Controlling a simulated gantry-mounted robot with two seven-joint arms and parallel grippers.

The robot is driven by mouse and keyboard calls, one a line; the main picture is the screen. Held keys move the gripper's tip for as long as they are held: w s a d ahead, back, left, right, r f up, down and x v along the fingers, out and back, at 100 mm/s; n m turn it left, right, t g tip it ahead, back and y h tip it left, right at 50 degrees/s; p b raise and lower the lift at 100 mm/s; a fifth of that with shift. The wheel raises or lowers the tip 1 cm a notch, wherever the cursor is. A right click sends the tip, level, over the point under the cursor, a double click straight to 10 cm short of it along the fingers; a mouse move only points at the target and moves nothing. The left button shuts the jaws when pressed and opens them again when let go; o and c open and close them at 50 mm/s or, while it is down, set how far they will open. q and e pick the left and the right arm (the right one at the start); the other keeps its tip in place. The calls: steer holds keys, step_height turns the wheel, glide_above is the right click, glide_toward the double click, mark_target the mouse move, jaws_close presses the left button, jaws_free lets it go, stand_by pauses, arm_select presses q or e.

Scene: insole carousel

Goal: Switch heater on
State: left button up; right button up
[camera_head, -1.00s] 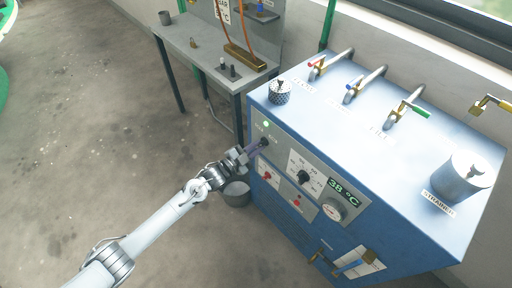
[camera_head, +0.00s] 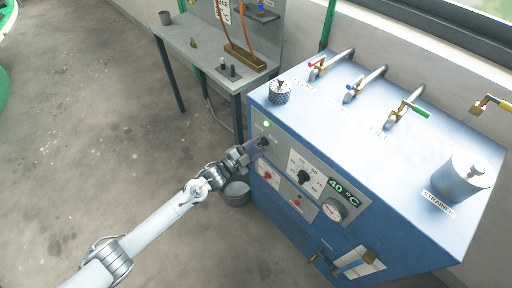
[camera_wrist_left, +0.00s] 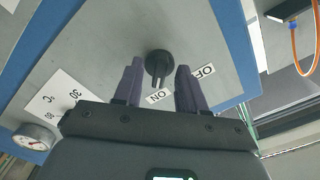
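The heater is a blue cabinet (camera_head: 350,130) with a grey control panel on its front. A black rotary switch (camera_wrist_left: 158,64) sits between ON and OFF labels on the panel; its handle points toward the ON label (camera_wrist_left: 159,96) in the left wrist view. My left gripper (camera_head: 257,147) is at this switch in the head view. In the left wrist view its purple fingers (camera_wrist_left: 157,82) are apart on either side of the switch, with gaps visible. A green lamp (camera_head: 266,124) is lit above the switch. The display (camera_head: 343,190) reads 40 °C. My right gripper is out of view.
A black dial (camera_head: 303,177), a round gauge (camera_head: 333,210) and red buttons (camera_head: 297,202) are near the switch. A grey bucket (camera_head: 236,193) stands below my left gripper. A grey table (camera_head: 205,55) stands behind. The floor at left is clear.

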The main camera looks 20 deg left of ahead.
arm_select(q)
steer(key=shift+s, duration=0.15)
steer(key=shift+s+a, duration=0.2)
steer(key=shift+s, duration=0.05)
steer(key=p+v, duration=0.2)
steer(key=v, duration=0.8)
steer(key=shift+f, duration=0.1)
steer(key=s+d+f+n+g+y+p, duration=0.1)
steer(key=s+d+f+n+y, duration=0.2)
steer(key=s+d+n, duration=0.65)
steer(key=s+a+r+n+g+y, duration=0.1)
steer(key=s+a+r+g+y, duration=0.15)
steer(key=s+g, duration=0.5)
steer(key=s+a+r+n+g+y, duration=0.2)
steer(key=s+a+g+y, duration=0.15)
steer(key=s, duration=0.75)
step_height(320, 180, up, 37)
steer(key=s+h+p, duration=0.1)
steer(key=p, duration=3.7)
steer(key=shift+r, duration=0.25)
